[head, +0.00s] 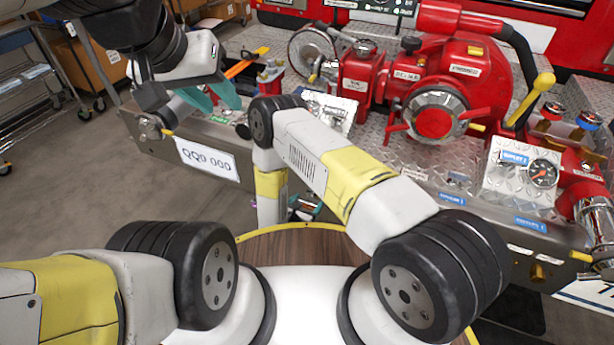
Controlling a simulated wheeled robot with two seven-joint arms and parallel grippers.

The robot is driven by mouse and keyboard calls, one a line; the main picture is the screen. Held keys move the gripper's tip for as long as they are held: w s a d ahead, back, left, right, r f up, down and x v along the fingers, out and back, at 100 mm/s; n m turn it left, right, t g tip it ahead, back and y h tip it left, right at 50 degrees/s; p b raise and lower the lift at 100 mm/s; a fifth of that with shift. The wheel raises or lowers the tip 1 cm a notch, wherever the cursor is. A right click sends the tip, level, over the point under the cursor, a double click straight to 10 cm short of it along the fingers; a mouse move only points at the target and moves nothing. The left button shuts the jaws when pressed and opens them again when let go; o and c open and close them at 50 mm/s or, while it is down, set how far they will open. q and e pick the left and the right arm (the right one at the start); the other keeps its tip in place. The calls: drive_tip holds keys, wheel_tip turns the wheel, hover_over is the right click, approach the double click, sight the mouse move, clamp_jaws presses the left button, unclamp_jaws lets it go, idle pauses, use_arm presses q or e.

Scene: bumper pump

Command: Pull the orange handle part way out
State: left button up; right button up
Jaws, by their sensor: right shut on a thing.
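An orange bar-like handle (238,68) shows at the back left of the pump deck, just behind my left gripper; I cannot tell whether it is the task's handle. My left gripper (212,99) has its teal fingers apart, with nothing seen between them, above the left end of the bumper. My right gripper (306,206) is low in front of the bumper, mostly hidden behind my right forearm. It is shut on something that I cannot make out.
The red pump (460,85) stands on the metal deck. A yellow lever (545,82) and a gauge panel (520,170) are at the right. A number plate (207,158) hangs on the bumper's front. Open floor lies at the left.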

sight(306, 207)
clamp_jaws()
drive_tip(key=shift+s+a, duration=0.35)
drive_tip(key=shift+s, duration=0.4)
drive_tip(key=shift+s+a, duration=0.3)
drive_tip(key=shift+s, duration=0.4)
drive_tip(key=o, duration=1.6)
unclamp_jaws()
